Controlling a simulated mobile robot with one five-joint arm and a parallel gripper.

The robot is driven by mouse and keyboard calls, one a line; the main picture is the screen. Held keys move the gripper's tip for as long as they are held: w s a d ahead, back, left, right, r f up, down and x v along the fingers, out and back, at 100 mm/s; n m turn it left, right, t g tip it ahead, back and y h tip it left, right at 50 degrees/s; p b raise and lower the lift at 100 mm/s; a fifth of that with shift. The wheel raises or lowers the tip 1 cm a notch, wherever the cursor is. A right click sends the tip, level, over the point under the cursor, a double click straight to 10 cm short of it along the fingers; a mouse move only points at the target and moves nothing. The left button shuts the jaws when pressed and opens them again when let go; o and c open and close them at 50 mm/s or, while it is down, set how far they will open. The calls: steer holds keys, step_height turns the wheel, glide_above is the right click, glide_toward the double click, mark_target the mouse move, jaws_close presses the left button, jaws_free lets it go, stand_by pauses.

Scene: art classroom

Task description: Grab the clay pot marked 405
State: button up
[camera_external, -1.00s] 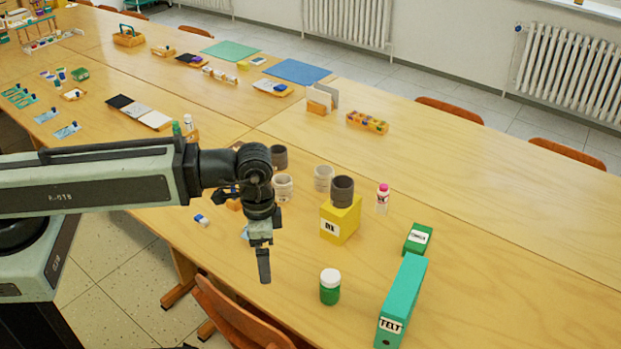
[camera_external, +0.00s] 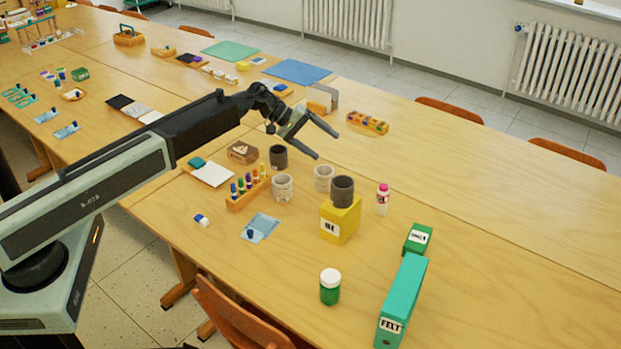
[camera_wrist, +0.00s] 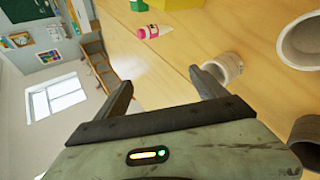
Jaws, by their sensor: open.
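Several clay pots stand on the table in the external view: a dark grey pot (camera_external: 278,158), a pale banded pot (camera_external: 283,188), another pale pot (camera_external: 324,179), and a dark pot (camera_external: 342,191) on top of a yellow box (camera_external: 340,222). I cannot read the number 405 on any of them. My gripper (camera_external: 327,147) is open and empty, raised above the table near the pots. In the wrist view, my gripper (camera_wrist: 160,78) has a pale pot (camera_wrist: 222,68) by its right finger; a larger pale pot (camera_wrist: 300,42) and a dark pot (camera_wrist: 307,138) are cut off at the right.
A pink-capped bottle (camera_external: 383,198) stands right of the yellow box. A rack of markers (camera_external: 247,192) and a small brown box (camera_external: 242,152) are left of the pots. A green jar (camera_external: 330,287) and teal FELT box (camera_external: 402,300) are in front. The table's right side is clear.

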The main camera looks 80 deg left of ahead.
mark_target(285, 156)
steer(key=s+a+f+n+b, duration=0.3)
steer(key=a, duration=0.2)
steer(key=s+a+f+n+h+b, duration=0.1)
steer(key=s+a+f+n+b, duration=0.2)
steer(key=a+f+n+b, duration=0.1)
steer(key=s+a+f+n+t+b, duration=0.1)
steer(key=s+a+f+n+b, duration=0.2)
steer(key=a, duration=0.3)
steer(key=shift+s+f+n+h+b, duration=0.35)
steer(key=shift+s+f+b, duration=0.2)
steer(key=shift+f, duration=0.2)
steer(key=s+a+n+b, duration=0.1)
steer(key=s, duration=0.1)
steer(key=s+a+f+n+b, duration=0.1)
steer(key=s+a+n, duration=0.1)
steer(key=s+a+n+h+b, duration=0.1)
steer(key=s, duration=0.1)
steer(key=shift+a+f+n+t, duration=0.3)
steer(key=shift+a+n+t, duration=0.05)
steer(key=shift+t, duration=0.05)
steer(key=shift+s+r+h, duration=0.1)
steer(key=shift+s+h, duration=0.15)
steer(key=b+x, duration=0.3)
steer(key=x, duration=0.5)
steer(key=shift+w+a, duration=0.1)
steer(key=shift+a, duration=0.1)
steer(key=shift+r, duration=0.15)
steer(key=c, duration=1.6)
